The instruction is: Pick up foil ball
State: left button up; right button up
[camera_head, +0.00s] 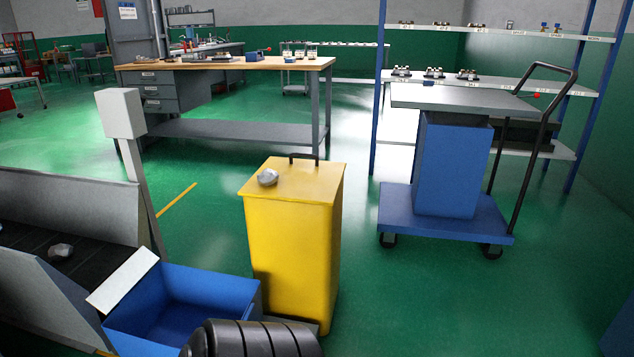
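A crumpled silver foil ball (268,177) rests on the flat lid of the yellow bin (292,240), near the lid's left side and in front of the black handle (303,158). A second crumpled silver lump (61,251), which also looks like foil, lies on the dark conveyor belt (30,238) at the left. Neither of my grippers shows in the head view, so nothing is seen touching either lump.
An open blue box (215,287) stands at the conveyor's end, left of the yellow bin. A blue cart (445,221) with a pedestal and grey top stands at right. A workbench (230,63) is behind. Green floor (400,300) is clear right of the bin.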

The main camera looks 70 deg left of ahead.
aim_at(268, 176)
jog(key=i+l+u, duration=0.1)
jog(key=i+u, duration=0.15)
jog(key=i, duration=0.15)
jog(key=i+l+u, duration=0.3)
jog(key=i+j+u, duration=0.1)
jog(key=i+u, duration=0.15)
jog(key=u, duration=0.2)
jog(key=i+u, duration=0.25)
jog(key=u, duration=0.25)
jog(key=i+u, duration=0.25)
jog(key=u, duration=0.2)
jog(key=i+l+u, duration=0.2)
jog(key=u, duration=0.25)
